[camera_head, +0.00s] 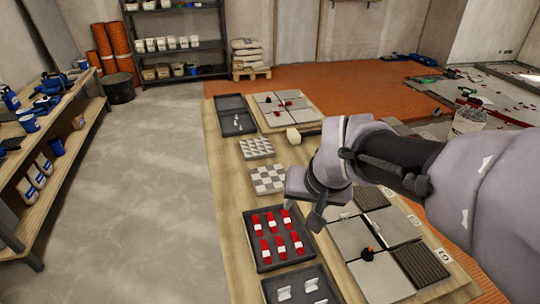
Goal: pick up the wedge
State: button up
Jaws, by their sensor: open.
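Several red wedges with pale middles lie in two rows in a dark tray (252,235) on the wooden bench; one red wedge (286,218) is in the back row at the right. Which one the task means cannot be told. My gripper (302,210) is open and empty, pointing down near the back right corner of this tray. Its height above the tray is hard to judge, and its inner jaw faces are partly hidden by my wrist.
A second dark tray (318,271) with pale clips is in front. Grey tiles (382,277) with an orange-and-black piece lie to the right. Patterned tile samples (268,179) and another tray (221,103) are behind. Open concrete floor (150,200) lies to the left.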

jog(key=w+a+f+n, duration=0.25)
jog(key=w+f, duration=0.25)
jog(key=w, duration=0.3)
jog(key=n+p, duration=0.1)
jog(key=n, duration=0.1)
send_near(256, 220)
jog(key=shift+g, duration=0.5)
jog(key=b+x, duration=0.3)
jog(key=x, duration=0.1)
jog(key=w+b+x, duration=0.1)
jog(key=b+x, duration=0.2)
jog(key=x, duration=0.1)
jog(key=shift+a, duration=0.15)
jog(key=shift+c, duration=0.4)
grip_shut()
